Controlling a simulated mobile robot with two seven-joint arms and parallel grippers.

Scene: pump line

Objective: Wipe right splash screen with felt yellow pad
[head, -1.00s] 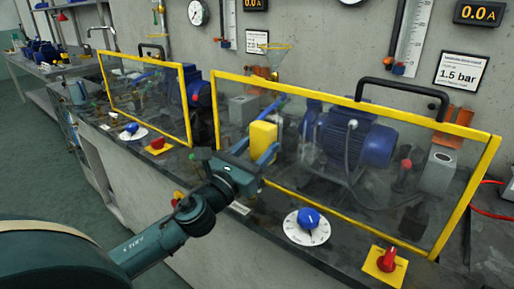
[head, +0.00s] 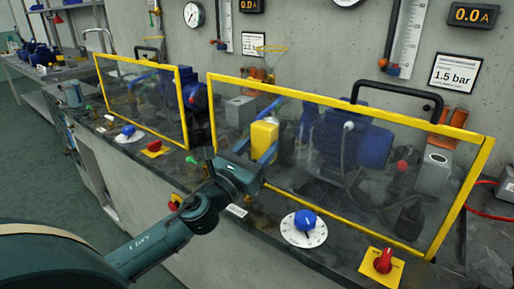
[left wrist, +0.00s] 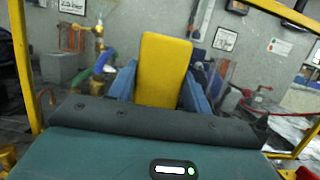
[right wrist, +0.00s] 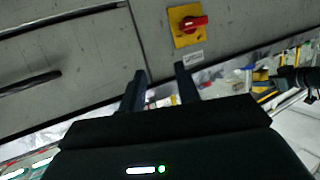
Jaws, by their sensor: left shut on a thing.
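The right splash screen (head: 300,97) is a clear panel in a yellow frame, upright on the bench, with greyish smudges. The felt yellow pad (head: 264,141) is upright at the panel's left part. My left gripper (head: 261,150) is shut on the pad with its blue fingers on either side. The pad also shows in the left wrist view (left wrist: 164,70), with the screen's frame (left wrist: 22,65) to its left. I cannot tell whether the pad touches the panel. My right gripper (right wrist: 159,80) is open and empty, beside the grey bench front, out of the head view.
A blue pump motor (head: 356,142) stands behind the screen. A blue dial (head: 305,221) and a red switch (head: 383,261) sit on the bench in front of it. A black handle (head: 398,90) rises behind the top edge. The left splash screen (head: 137,64) stands further left.

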